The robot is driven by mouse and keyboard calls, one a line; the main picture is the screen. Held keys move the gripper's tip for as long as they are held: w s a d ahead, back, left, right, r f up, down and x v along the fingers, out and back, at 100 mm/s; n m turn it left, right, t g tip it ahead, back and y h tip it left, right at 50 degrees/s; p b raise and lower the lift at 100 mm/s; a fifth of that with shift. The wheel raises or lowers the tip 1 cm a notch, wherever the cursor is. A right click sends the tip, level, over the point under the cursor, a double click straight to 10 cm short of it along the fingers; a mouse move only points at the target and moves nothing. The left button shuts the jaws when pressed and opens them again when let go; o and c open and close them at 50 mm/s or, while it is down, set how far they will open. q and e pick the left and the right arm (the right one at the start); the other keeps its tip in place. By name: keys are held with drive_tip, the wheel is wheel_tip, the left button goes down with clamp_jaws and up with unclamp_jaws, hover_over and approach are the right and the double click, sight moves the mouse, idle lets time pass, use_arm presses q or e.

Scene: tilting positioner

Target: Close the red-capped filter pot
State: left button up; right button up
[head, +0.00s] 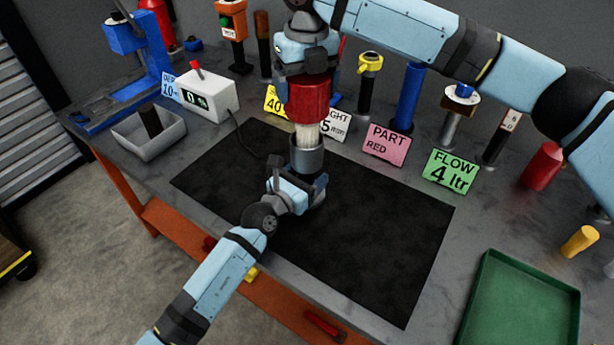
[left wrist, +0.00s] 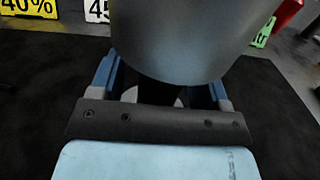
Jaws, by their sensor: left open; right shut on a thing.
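The red cap (head: 307,98) is held upright in my right gripper (head: 306,74), which comes down from above and is shut on it. A pale filter element (head: 308,137) hangs below the cap. Its lower end meets the mouth of the grey pot (head: 306,160); I cannot tell how far inside it is. The pot stands upright over the black mat. My left gripper (head: 300,184) is open at the pot's near side, low down. In the left wrist view the pot (left wrist: 185,35) fills the space above and between the fingers, with a dark post below it.
The black mat (head: 370,245) is otherwise clear. Behind it stand sign cards, including a pink one (head: 384,145) and a green one (head: 450,171), and several upright tools. A green tray (head: 487,275) lies at right. A grey bin (head: 140,147) and white readout box (head: 215,97) stand at left.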

use_arm(q)
drive_tip(key=shift+w+d, duration=0.45)
drive_tip(key=shift+w, duration=0.1)
drive_tip(key=shift+c, duration=0.5)
clamp_jaws()
use_arm(e)
drive_tip(key=shift+f, duration=2.5)
drive_tip(key=shift+f, duration=0.9)
drive_tip(key=shift+f, duration=0.55)
